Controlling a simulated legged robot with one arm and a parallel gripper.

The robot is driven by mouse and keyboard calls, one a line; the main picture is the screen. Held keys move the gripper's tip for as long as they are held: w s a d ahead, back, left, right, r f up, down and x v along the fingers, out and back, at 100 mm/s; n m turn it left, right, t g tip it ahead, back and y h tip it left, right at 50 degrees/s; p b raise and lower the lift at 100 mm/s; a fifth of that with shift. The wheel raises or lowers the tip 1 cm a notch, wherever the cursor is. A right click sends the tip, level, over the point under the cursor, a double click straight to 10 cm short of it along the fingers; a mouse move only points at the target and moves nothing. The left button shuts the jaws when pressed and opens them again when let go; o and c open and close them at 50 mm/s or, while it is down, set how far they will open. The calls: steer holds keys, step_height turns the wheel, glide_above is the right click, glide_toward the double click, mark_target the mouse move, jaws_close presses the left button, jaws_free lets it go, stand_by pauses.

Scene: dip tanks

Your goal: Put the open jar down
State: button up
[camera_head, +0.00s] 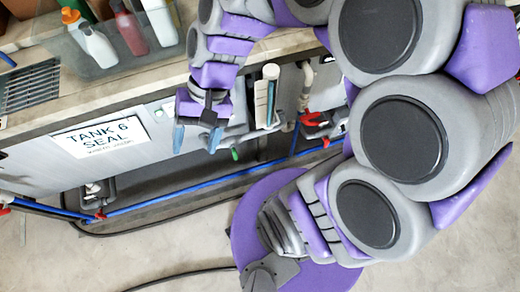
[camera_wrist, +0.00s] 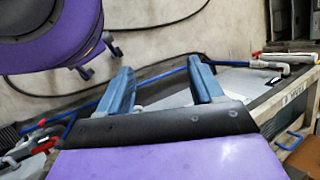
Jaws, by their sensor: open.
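My gripper (camera_head: 197,140) hangs in front of the tank's side wall in the head view, its two blue fingers apart and pointing down. In the wrist view my gripper (camera_wrist: 158,75) is spread, with nothing between the fingers. I cannot make out an open jar in either view. A clear bin (camera_head: 68,48) on the counter at the upper left holds a white bottle with an orange cap (camera_head: 92,42), a red bottle with a dark cap (camera_head: 131,30) and a third pale bottle (camera_head: 160,20). My gripper is below and right of them, apart from them.
A sign reading TANK 6 SEAL (camera_head: 100,138) is on the tank front. A pale capped tube (camera_head: 269,85) stands right of my gripper. A blue pipe (camera_head: 185,185) and a dark cable (camera_head: 190,276) run low. A vent grille (camera_head: 30,86) is at the left. Bare floor (camera_head: 150,248) lies in front.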

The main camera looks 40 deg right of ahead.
steer(key=s+d+f+n+h, duration=0.1)
steer(key=s+d+n+h, duration=0.2)
steer(key=s+d+h, duration=0.3)
steer(key=s+d, duration=0.3)
steer(key=shift+s+n+t, duration=0.3)
steer(key=shift+s, duration=0.05)
